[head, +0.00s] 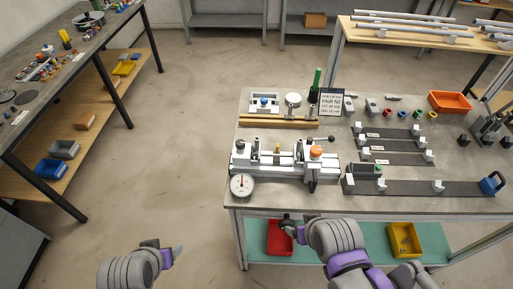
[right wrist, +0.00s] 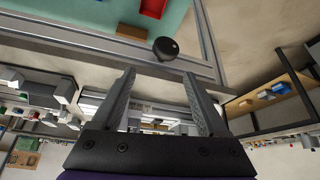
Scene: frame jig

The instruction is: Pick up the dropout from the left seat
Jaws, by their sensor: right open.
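The frame jig (head: 285,160), a pale fixture on rails, stands at the left front of the grey workbench (head: 330,201). I cannot single out the dropout or its left seat for sure at this size. My right gripper (head: 288,224) is in front of the bench's front edge, below and apart from the jig. In the right wrist view its two fingers (right wrist: 160,75) are spread with nothing between them. My left gripper (head: 174,252) is low over the floor, left of the bench; its fingers are too small to read.
A round dial gauge (head: 241,186) stands at the bench's front left corner. Dark strips with white blocks (head: 410,187) lie to the right. A red bin (head: 279,238) and yellow bin (head: 404,239) sit below.

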